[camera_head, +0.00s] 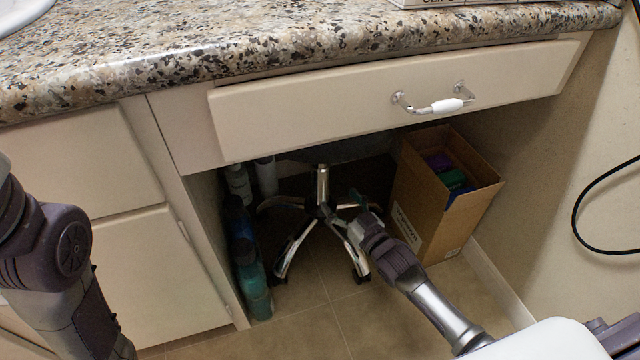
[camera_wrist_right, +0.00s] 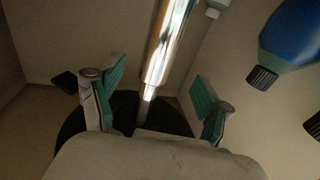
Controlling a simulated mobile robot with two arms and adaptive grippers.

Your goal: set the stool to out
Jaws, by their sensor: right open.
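The stool (camera_head: 323,187) stands in the knee space under the drawer, with a chrome column and a chrome star base on casters. Its dark seat is mostly hidden in shadow behind the drawer front. My right gripper (camera_head: 357,203) reaches in from the lower right, beside the column. In the right wrist view, the right gripper (camera_wrist_right: 158,88) is open, with its green-padded fingers spread to either side of the stool's chrome column (camera_wrist_right: 167,45). Contact cannot be told. My left arm shows at the left edge of the head view; its gripper is out of view.
A cardboard box (camera_head: 430,205) stands right of the stool. Several bottles (camera_head: 250,270) stand on its left, against the cabinet (camera_head: 160,270). The tile floor (camera_head: 310,325) in front is clear.

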